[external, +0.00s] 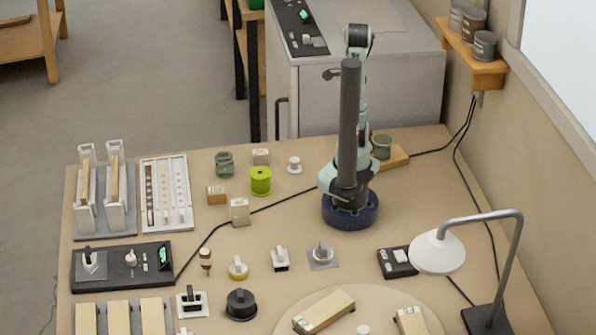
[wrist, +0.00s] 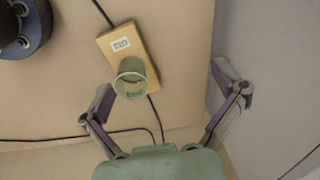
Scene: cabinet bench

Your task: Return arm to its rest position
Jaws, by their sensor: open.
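My arm stands upright on its dark blue base (external: 350,210) on the bench (external: 290,215), with its links folded up high. In the wrist view, my gripper (wrist: 164,82) is open, its two fingers spread wide with nothing between them that they touch. A green cup (wrist: 131,82) stands on a wooden block (wrist: 124,45) with a white label, below and beyond the fingers. In the external view the cup (external: 381,147) and block (external: 396,157) are behind the base to the right. The gripper's fingers cannot be made out clearly there.
A white lamp (external: 437,251) stands at the right of the bench. Knobs and switches, a black panel (external: 122,267), a white tray (external: 166,194) and a round board (external: 375,297) fill the front and left. A grey cabinet (external: 400,90) stands behind. A black cable crosses the bench.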

